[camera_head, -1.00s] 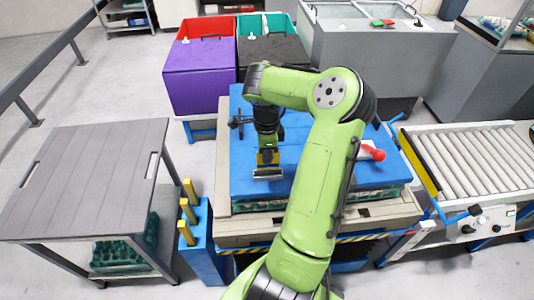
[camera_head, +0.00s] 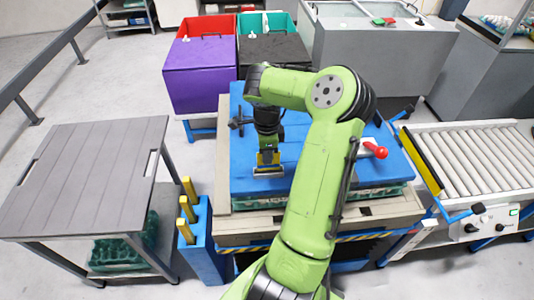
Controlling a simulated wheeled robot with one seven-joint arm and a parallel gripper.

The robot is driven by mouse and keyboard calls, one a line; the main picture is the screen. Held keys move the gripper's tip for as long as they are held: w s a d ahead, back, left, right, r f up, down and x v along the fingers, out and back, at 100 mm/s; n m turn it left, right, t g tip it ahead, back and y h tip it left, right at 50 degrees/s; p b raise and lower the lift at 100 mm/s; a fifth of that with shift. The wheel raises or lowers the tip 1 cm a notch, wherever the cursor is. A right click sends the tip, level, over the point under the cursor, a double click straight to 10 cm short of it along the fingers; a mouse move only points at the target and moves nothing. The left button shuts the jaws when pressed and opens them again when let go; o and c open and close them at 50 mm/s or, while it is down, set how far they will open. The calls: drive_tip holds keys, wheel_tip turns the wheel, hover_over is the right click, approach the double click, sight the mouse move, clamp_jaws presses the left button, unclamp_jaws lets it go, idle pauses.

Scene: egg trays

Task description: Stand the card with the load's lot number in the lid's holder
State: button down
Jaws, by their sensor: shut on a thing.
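The blue lid (camera_head: 330,125) lies flat on green egg trays (camera_head: 376,192) in the middle. A small grey holder (camera_head: 268,172) sits near the lid's front edge, left of my forearm. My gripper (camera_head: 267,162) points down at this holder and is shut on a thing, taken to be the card. The card is too small and too covered by the fingers to make out, and no lot number is readable. I cannot tell whether the card is inside the holder or just above it.
A red-knobbed handle (camera_head: 377,150) stands at the lid's right. A roller conveyor (camera_head: 480,160) is on the right, and a grey table (camera_head: 85,180) on the left. Yellow posts (camera_head: 188,208) rise from a blue stand. Purple (camera_head: 200,75) and black (camera_head: 273,58) bins stand behind.

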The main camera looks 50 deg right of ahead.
drive_tip(key=shift+f+b, duration=1.1)
drive_tip(key=shift+f, duration=0.25)
drive_tip(key=c, duration=1.1)
unclamp_jaws()
drive_tip(key=shift+c, duration=0.2)
wheel_tip(320, 180, up, 16)
drive_tip(key=p, duration=0.3)
drive_tip(key=shift+p, duration=0.3)
drive_tip(key=shift+a, duration=0.1)
